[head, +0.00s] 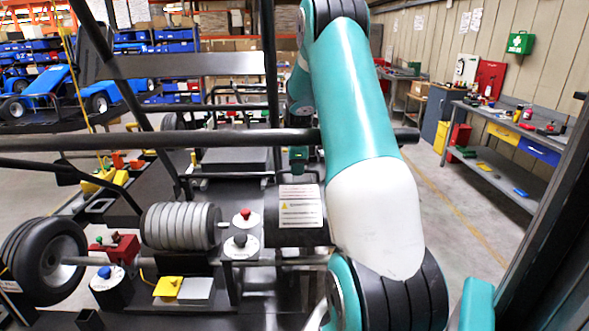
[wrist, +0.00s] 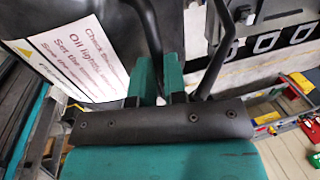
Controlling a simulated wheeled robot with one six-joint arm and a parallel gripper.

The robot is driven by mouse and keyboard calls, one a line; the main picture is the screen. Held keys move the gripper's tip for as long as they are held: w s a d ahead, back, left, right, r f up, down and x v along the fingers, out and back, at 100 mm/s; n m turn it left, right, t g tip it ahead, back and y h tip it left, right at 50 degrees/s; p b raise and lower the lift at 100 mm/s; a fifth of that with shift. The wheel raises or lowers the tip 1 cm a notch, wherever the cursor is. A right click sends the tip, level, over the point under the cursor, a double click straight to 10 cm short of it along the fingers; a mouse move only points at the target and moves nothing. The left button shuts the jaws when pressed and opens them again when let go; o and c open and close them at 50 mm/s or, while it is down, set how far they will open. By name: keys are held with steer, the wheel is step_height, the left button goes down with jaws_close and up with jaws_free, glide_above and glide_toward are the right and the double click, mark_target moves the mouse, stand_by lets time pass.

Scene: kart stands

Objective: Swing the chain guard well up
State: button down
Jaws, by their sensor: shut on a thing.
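The black chain guard (wrist: 95,12), as far as I can tell, is the dark curved cover bearing a white printed label (wrist: 78,55) in the wrist view. In the head view a black cover (head: 297,236) with a white label and yellow warning triangle sits beside my arm. My gripper (wrist: 160,75) is shut on a thin black bar (wrist: 148,35), which runs up between its two teal fingers. Whether this bar belongs to the guard is not clear.
A grey ribbed roller (head: 180,226), a red button (head: 245,213) and a black wheel (head: 48,258) stand at left. A workbench (head: 500,120) lines the right wall. The floor (head: 455,235) between is clear.

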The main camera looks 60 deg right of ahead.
steer(key=shift+f, duration=0.15)
steer(key=c, duration=1.2)
jaws_free()
steer(key=shift+o, duration=0.2)
